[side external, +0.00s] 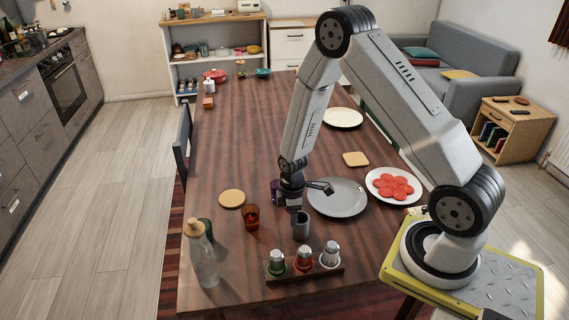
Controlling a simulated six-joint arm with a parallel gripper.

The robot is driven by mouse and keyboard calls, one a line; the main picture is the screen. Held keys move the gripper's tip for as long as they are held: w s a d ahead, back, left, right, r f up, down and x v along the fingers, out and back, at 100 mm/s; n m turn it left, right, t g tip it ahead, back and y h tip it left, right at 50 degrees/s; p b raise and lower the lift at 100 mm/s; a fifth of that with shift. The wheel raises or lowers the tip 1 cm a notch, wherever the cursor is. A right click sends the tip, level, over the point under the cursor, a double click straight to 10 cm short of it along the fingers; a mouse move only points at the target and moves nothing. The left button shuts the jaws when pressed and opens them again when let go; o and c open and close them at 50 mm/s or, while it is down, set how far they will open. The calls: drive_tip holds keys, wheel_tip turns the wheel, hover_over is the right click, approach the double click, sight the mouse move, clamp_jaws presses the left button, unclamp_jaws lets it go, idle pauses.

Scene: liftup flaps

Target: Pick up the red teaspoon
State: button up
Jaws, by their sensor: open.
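I cannot make out the red teaspoon in the side external view; it may be hidden or too small to tell. My gripper (295,207) points down over the table, just above a grey cup (301,227). It is open, and I see nothing held in it. Its fingers are small and dark here, and I cannot tell whether they touch the cup. A purple cup (275,189) is partly hidden behind my gripper, and an amber-red glass (251,218) stands to its left.
A grey plate (340,203) and a white plate with red slices (393,186) lie to the right. A shaker rack (305,273) stands in front, and a bottle (203,258) at the left. The wooden table (235,140) is mostly clear farther back.

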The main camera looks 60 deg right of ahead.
drive_tip(key=shift+s+f, duration=0.1)
clamp_jaws()
drive_tip(key=shift+s+f, duration=0.1)
drive_tip(key=shift+s, duration=0.1)
drive_tip(key=shift+w+r, duration=0.2)
drive_tip(key=shift+r, duration=0.8)
wheel_tip(320, 180, up, 8)
drive_tip(key=shift+r, duration=0.15)
drive_tip(key=shift+w, duration=0.15)
